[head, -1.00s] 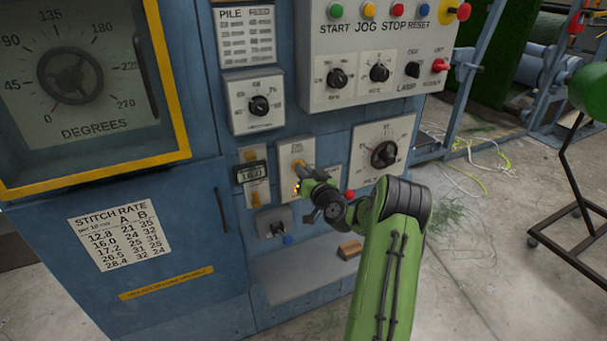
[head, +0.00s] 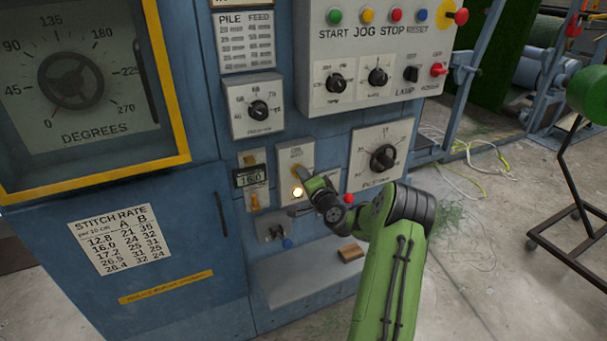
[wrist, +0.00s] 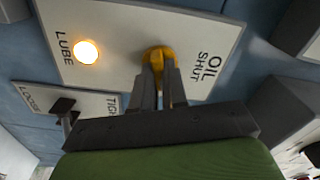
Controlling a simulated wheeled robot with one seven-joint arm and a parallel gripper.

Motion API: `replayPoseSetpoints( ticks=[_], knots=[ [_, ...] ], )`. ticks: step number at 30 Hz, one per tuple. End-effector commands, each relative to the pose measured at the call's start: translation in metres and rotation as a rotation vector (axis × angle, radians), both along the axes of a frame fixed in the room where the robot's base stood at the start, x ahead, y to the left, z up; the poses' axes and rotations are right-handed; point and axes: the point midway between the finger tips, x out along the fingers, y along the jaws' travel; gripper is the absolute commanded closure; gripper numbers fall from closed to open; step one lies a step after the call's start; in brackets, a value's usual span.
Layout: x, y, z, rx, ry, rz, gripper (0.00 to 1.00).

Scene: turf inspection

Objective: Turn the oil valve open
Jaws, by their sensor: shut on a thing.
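The oil valve's yellow handle (wrist: 158,54) sits on a pale plate (wrist: 110,25) marked OIL, SHUT and LUBE in the wrist view. My gripper (wrist: 160,82) is shut on this handle, with one dark finger on each side of it. The fingers hide part of the handle. A lamp (wrist: 87,51) beside the LUBE mark glows warm white. In the head view the plate (head: 283,158) is on the blue machine front, and the lamp (head: 297,192) shows lit just left of my gripper. My wrist covers the plate's lower right there.
A LOOSE/TIGHT plate (wrist: 40,98) with a dark lever is close by my gripper. A 16.0 display (head: 251,177) is left of the valve plate, and a dial plate (head: 357,150) is right of it. A grey ledge (head: 290,275) juts out below, with a small brown block (head: 351,252).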

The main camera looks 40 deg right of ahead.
Motion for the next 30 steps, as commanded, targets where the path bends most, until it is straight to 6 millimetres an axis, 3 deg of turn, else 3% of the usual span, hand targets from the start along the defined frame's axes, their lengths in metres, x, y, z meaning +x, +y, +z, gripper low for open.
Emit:
replayPoseSetpoints(
  ticks=[15,30],
  knots=[
    [-0.0006,-0.0010,-0.0007,0.299,-0.087,-0.001,1.00],
    [-0.0006,-0.0009,-0.0021,0.345,-0.100,-0.001,1.00]
  ],
)
